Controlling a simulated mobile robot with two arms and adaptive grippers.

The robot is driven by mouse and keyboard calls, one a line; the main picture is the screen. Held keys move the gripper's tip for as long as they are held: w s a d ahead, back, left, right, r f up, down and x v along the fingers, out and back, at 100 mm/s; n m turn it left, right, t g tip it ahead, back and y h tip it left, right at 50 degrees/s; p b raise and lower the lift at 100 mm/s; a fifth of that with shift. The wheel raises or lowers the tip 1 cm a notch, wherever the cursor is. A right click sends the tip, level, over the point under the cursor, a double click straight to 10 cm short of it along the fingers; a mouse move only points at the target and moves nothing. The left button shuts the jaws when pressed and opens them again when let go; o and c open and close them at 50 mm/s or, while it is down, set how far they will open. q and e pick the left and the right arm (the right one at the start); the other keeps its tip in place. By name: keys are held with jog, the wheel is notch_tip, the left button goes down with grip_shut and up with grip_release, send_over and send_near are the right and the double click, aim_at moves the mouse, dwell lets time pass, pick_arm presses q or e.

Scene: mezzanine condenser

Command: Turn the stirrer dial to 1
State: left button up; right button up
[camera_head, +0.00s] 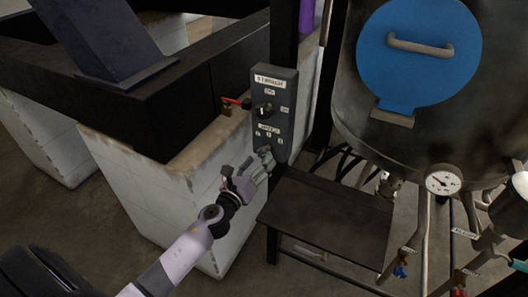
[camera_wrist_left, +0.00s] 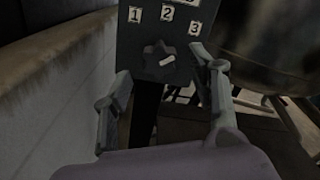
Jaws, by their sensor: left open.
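The stirrer dial (camera_wrist_left: 157,62) is a dark lobed knob low on the grey control box (camera_head: 284,128). Its white mark points right and slightly up, towards the 3 side. The labels 1 (camera_wrist_left: 135,14), 2 (camera_wrist_left: 167,14) and 3 (camera_wrist_left: 194,28) arc above it. My left gripper (camera_head: 249,170) is open just below and in front of the dial. In the left wrist view its fingers (camera_wrist_left: 160,72) stand either side of the dial, with no clear contact visible. In the head view the gripper partly hides the dial. My right gripper is not in view.
A second knob (camera_head: 263,110) sits higher on the box. A red-handled valve (camera_head: 232,103) is left of it by a pale wall. A dark shelf (camera_head: 325,215) lies right of the gripper, below a large tank with a blue hatch (camera_head: 418,50).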

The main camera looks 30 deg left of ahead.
aim_at(264, 155)
pick_arm(q)
jog(key=shift+w, duration=2.1)
jog(key=c, duration=1.2)
